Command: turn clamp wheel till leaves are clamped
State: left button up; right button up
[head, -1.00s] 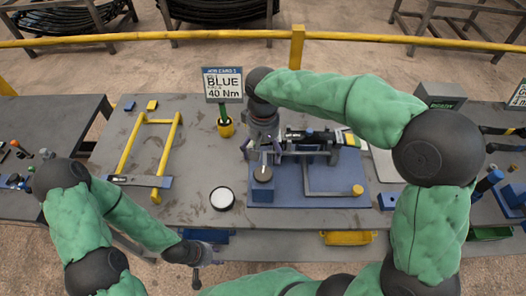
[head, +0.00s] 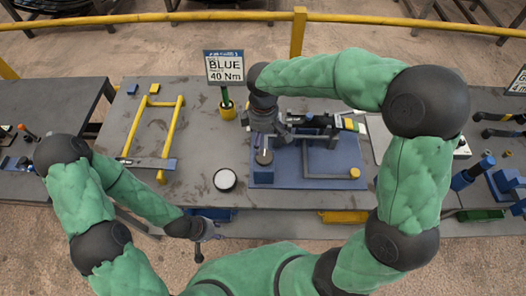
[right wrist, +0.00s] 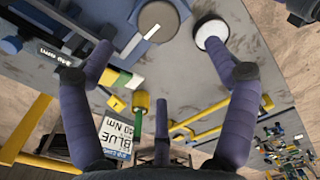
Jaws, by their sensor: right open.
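A round grey disc, which looks like the clamp wheel (head: 263,157), sits on a blue block on the blue fixture plate (head: 318,176). It also shows at the top of the right wrist view (right wrist: 158,19). My right gripper (head: 267,140) points down over the fixture, close to the wheel. In the right wrist view its fingers (right wrist: 157,43) are spread and empty, with the wheel just beyond the space between the tips. A dark bar with a label (head: 346,123) lies across the fixture; the leaves are not clearly visible. My left gripper (head: 205,236) hangs before the table's front edge, jaws unclear.
A white round dish (head: 224,180) stands left of the fixture. The BLUE 40 Nm sign (head: 224,67) stands in a yellow pot behind it. A yellow frame (head: 176,128) lies further left. Blue tools (head: 470,174) stand at the right. Bare tabletop shows between frame and dish.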

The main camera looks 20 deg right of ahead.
aim_at(263, 156)
notch_tip(263, 156, down, 11)
jog(key=shift+r+b, duration=0.2)
jog(key=shift+b, duration=0.6)
jog(key=c, duration=1.1)
